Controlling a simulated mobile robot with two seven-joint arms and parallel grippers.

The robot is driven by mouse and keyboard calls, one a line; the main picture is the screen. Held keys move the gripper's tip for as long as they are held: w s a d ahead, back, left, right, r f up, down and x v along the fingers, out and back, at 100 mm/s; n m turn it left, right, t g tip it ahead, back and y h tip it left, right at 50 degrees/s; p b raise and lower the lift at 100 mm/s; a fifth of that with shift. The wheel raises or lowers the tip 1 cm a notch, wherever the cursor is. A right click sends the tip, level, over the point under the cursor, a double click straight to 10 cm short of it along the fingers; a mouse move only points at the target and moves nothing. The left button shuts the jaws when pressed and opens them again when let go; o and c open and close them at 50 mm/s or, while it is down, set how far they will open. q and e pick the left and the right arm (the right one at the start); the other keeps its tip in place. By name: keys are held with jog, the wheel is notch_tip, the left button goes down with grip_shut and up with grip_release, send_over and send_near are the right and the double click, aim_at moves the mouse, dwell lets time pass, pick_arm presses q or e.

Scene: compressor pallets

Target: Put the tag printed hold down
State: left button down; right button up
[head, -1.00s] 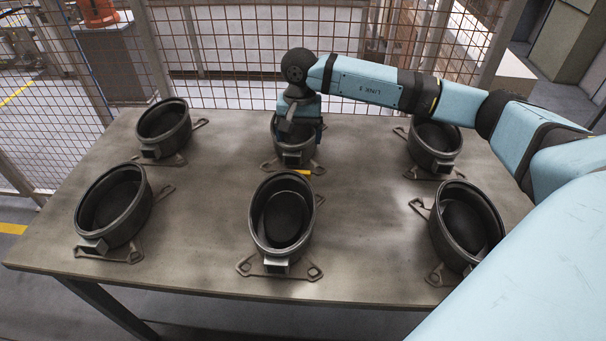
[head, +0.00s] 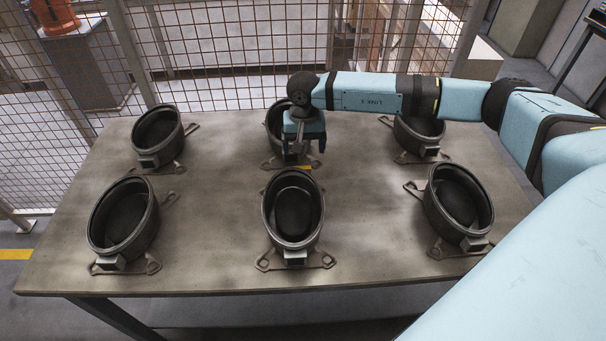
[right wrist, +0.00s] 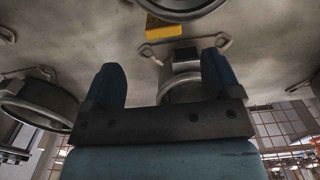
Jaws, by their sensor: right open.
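The yellow tag (head: 304,168) lies on the table at the front foot of the back middle compressor (head: 273,128), mostly hidden in the head view. In the right wrist view the tag (right wrist: 165,28) shows as a yellow piece with a dark part, flat on the table. My right gripper (head: 304,147) points down over the front of that compressor, just behind the tag. It is open and empty. In the right wrist view its two blue fingers (right wrist: 161,65) stand apart, with the compressor's dark front box (right wrist: 185,55) seen between them. The left gripper is out of view.
Several black open-topped compressors stand in two rows on the table (head: 215,230), including the front middle one (head: 293,210) close in front of the tag. Bare table lies between the columns. A wire mesh fence (head: 230,50) stands behind the table.

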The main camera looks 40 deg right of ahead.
aim_at(303, 167)
notch_tip(303, 167, down, 3)
jog(key=shift+f, duration=0.1)
jog(key=f, duration=0.1)
jog(key=f+p, duration=0.1)
jog(key=f, duration=0.2)
jog(key=shift+w+f+p, duration=0.3)
jog(key=shift+w+f, duration=0.1)
jog(key=shift+f, duration=0.25)
jog(key=c, duration=0.9)
jog(key=shift+c, duration=0.9)
jog(key=shift+r, duration=0.15)
